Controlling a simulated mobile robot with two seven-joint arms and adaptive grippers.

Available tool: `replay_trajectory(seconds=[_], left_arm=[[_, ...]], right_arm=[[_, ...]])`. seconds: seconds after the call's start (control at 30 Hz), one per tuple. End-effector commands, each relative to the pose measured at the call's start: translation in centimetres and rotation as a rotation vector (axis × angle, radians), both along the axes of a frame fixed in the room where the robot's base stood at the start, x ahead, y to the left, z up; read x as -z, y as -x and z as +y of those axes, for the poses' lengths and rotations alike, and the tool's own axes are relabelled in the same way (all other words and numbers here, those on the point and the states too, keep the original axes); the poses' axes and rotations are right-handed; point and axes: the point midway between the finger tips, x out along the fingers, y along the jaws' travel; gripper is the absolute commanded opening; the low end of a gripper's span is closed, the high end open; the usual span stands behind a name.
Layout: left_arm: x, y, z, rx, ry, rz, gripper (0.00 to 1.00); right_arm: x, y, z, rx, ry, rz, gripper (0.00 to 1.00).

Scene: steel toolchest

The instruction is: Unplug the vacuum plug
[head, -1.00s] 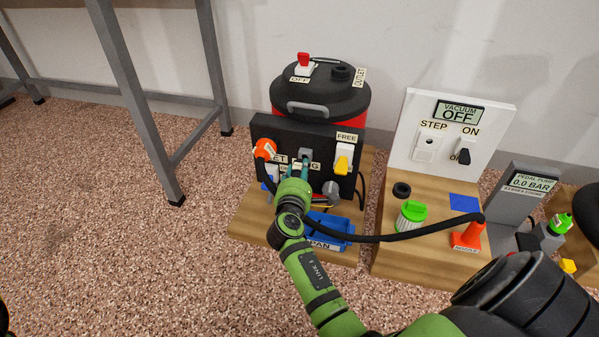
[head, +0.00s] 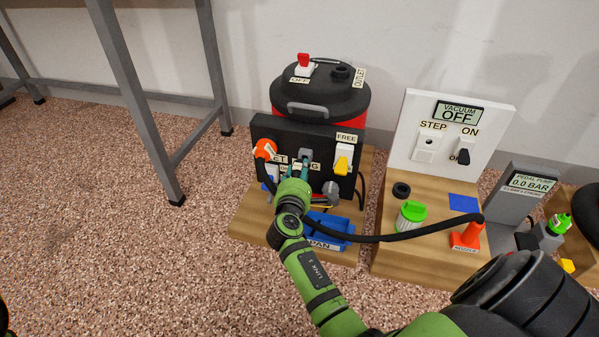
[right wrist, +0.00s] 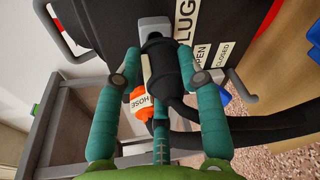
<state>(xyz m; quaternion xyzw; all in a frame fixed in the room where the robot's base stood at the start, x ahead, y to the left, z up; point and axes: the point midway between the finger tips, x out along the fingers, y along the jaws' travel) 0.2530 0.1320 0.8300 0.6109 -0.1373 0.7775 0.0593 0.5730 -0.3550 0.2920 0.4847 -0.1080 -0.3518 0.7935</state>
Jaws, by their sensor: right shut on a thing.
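The vacuum's black front panel (head: 262,128) stands on the wooden base. A grey socket (head: 305,154) sits mid-panel above the PLUG label, and it also shows in the right wrist view (right wrist: 155,27). The black vacuum plug (right wrist: 160,66) with its cable points at this socket and meets it; how deep it sits I cannot tell. My right gripper (head: 298,171) reaches the panel from the front. In the right wrist view its teal fingers (right wrist: 158,60) are shut on the plug, one on each side. In the head view the gripper mostly hides the plug. My left gripper is not in view.
An orange hose end (head: 265,149) is left of the gripper, and a yellow-and-white FREE switch (head: 342,160) is right. A blue pan (head: 330,229) lies below. A black hose (head: 400,235) runs right toward the orange nozzle (head: 468,236). Open floor lies left.

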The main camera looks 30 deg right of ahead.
Motion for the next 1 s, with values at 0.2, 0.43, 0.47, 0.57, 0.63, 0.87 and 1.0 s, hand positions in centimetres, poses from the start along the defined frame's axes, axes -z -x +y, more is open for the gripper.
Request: replay_trajectory(seconds=[0.2,0.43,0.47,0.57,0.63,0.87,1.0], left_arm=[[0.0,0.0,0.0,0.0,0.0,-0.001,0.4],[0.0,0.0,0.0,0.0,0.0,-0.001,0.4],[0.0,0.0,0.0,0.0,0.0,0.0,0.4],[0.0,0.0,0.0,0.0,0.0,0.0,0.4],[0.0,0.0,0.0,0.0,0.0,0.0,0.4],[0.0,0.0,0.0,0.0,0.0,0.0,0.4],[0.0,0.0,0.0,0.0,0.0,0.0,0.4]], right_arm=[[0.0,-0.1,-0.1,-0.001,0.001,-0.001,0.0],[0.0,-0.4,-0.5,-0.001,0.001,-0.001,0.0],[0.0,-0.5,-0.5,-0.001,0.001,-0.001,0.0],[-0.1,-0.6,-0.7,0.0,0.001,-0.002,0.0],[-0.1,-0.7,-0.9,0.0,0.001,-0.002,0.0],[0.0,-1.1,-1.3,0.0,0.001,-0.001,0.0],[0.0,-1.3,-1.6,-0.001,0.001,-0.001,0.0]])
